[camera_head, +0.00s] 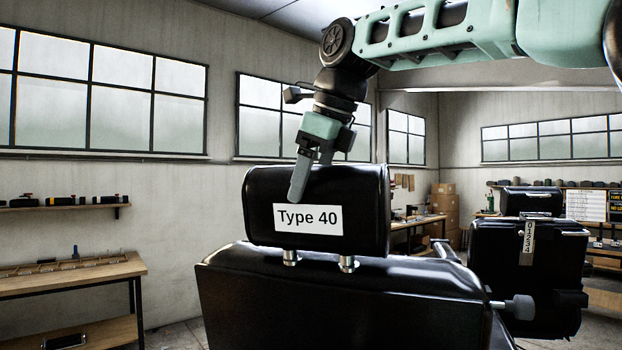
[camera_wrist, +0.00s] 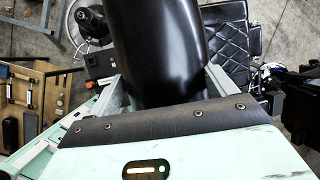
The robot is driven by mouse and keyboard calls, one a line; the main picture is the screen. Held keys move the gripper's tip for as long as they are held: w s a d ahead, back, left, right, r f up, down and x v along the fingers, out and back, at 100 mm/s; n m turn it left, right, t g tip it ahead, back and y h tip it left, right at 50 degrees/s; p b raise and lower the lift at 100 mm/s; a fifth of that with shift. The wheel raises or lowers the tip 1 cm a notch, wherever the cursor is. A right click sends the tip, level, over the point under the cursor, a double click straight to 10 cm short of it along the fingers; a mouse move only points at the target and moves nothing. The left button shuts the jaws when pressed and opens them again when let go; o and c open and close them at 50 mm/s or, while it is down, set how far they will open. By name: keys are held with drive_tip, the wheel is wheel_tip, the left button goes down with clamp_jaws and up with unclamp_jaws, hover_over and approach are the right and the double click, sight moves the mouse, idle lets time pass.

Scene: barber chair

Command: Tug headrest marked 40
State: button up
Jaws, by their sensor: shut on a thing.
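The black headrest (camera_head: 362,200) has a white "Type 40" label (camera_head: 308,219) on its face. It stands on two metal posts (camera_head: 348,263) above the black chair back (camera_head: 350,300), with a small gap beneath it. My gripper (camera_head: 302,185) comes down from above and is shut on the headrest, one finger lying against its front face beside the label. The far finger is hidden behind the headrest in the head view. In the wrist view the headrest (camera_wrist: 160,50) fills the space between my two fingers.
A second black chair (camera_head: 525,265) with a "1234" scale plate stands at the right. A knob (camera_head: 520,307) sticks out from the right side of the near chair back. A wooden workbench (camera_head: 70,275) stands at the left. Room above the headrest is taken by my arm only.

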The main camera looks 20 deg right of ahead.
drive_tip(key=shift+f, duration=0.1)
idle(0.7)
drive_tip(key=o, duration=1.3)
drive_tip(key=shift+o, duration=0.4)
drive_tip(key=shift+f, duration=0.2)
drive_tip(key=v, duration=1.7)
drive_tip(key=shift+s+r+p, duration=0.2)
drive_tip(key=shift+r+p, duration=0.1)
drive_tip(key=shift+p, duration=0.1)
drive_tip(key=shift+d, duration=0.1)
